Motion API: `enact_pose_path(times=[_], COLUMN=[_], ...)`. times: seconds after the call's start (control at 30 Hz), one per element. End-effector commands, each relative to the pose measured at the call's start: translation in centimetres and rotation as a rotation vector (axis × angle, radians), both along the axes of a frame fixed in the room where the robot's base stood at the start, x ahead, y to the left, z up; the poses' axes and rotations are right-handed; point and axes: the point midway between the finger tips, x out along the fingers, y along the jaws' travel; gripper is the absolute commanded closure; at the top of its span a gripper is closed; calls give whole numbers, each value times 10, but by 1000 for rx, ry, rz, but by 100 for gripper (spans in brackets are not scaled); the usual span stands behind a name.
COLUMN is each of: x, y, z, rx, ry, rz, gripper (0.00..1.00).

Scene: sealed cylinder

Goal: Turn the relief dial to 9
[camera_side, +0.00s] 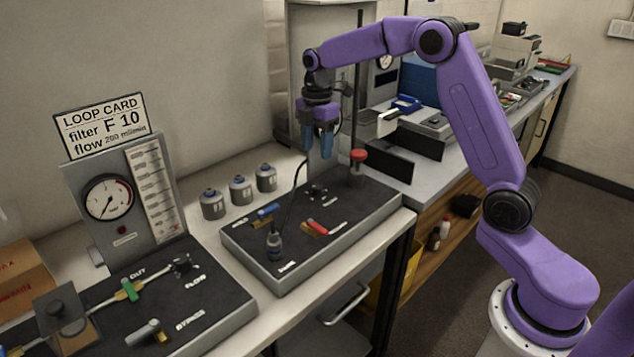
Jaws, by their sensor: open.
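My gripper (317,148) points down with its fingers apart and empty. It hangs above the back part of the dark right-hand panel (350,205), apart from everything on it. A small black dial with white marks around it (317,191) sits on that panel, below my gripper. I cannot read its label or its setting, nor confirm that it is the relief dial. A red knob (358,155) stands on a post to the right of my gripper. A blue-handled valve (268,210) and a red-handled valve (318,226) are nearer the front.
Small grey canisters (240,190) stand behind. A gauge (108,199), loop card (103,124) and second valve panel (210,300) are at left.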

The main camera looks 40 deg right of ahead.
Motion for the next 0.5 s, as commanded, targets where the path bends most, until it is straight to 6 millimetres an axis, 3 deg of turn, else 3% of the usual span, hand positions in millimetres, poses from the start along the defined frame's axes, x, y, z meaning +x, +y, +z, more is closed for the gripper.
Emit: enact_pose_path(times=[0.3,0.5], x=[-1,-1], y=[0,0], z=[-61,-92], rx=[1,1], ry=[3,2], rz=[-1,-2], gripper=[45,45])
